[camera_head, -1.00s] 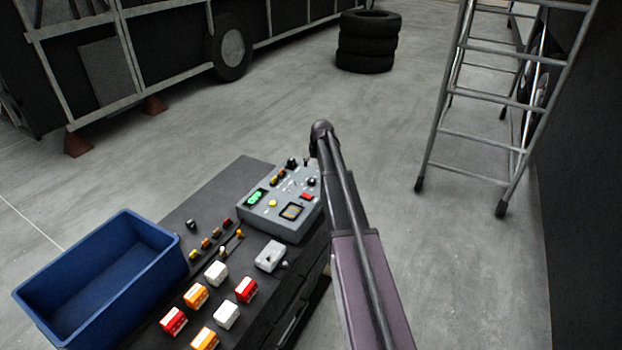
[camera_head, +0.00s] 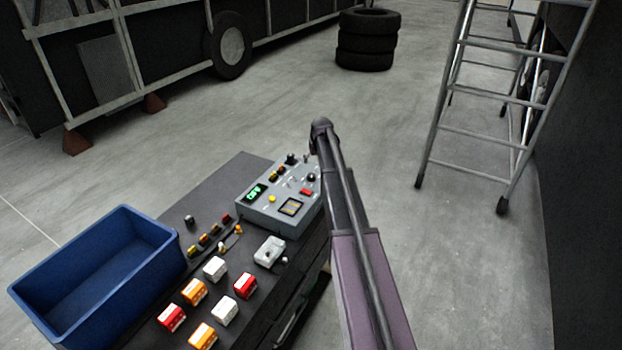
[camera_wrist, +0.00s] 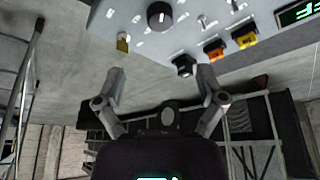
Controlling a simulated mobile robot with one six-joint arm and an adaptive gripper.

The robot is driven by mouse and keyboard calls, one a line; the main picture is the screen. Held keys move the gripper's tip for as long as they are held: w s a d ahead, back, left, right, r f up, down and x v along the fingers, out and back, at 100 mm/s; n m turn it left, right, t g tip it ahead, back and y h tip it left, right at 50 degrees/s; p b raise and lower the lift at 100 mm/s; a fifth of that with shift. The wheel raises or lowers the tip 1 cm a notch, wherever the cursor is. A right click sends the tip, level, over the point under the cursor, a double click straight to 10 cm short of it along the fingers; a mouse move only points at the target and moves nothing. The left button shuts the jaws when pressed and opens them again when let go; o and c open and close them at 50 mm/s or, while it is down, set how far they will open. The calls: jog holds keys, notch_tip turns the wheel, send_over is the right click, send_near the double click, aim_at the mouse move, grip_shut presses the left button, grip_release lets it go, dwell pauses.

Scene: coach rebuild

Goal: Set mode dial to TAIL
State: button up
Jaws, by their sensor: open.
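A round black dial (camera_wrist: 160,15) ringed by short white marks sits on the grey control box, at the top of the wrist view. It looks like the mode dial; its labels and pointer setting are too small to read. It also shows in the head view (camera_head: 311,180), close beside my arm. The control box (camera_head: 262,212) stands on the dark bench top. My gripper (camera_wrist: 160,86) is open and empty, its two fingers apart, below the dial in the wrist view. In the head view my gripper is not clearly seen near my arm.
Near the dial are a black knob (camera_wrist: 182,66), an orange knob (camera_wrist: 213,50), a yellow knob (camera_wrist: 245,38) and metal toggles (camera_wrist: 202,21). A green-lit display (camera_head: 256,192) is on the box. A blue bin (camera_head: 25,296) stands left. A ladder (camera_head: 470,130) stands right.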

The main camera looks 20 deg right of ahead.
aim_at(311, 175)
jog(key=shift+b+x, duration=5.05)
jog(key=shift+x, duration=0.75)
jog(key=shift+s, duration=0.1)
jog(key=c, duration=1.1)
jog(key=shift+a, duration=0.2)
jog(key=shift+c, duration=0.3)
jog(key=shift+d, duration=0.1)
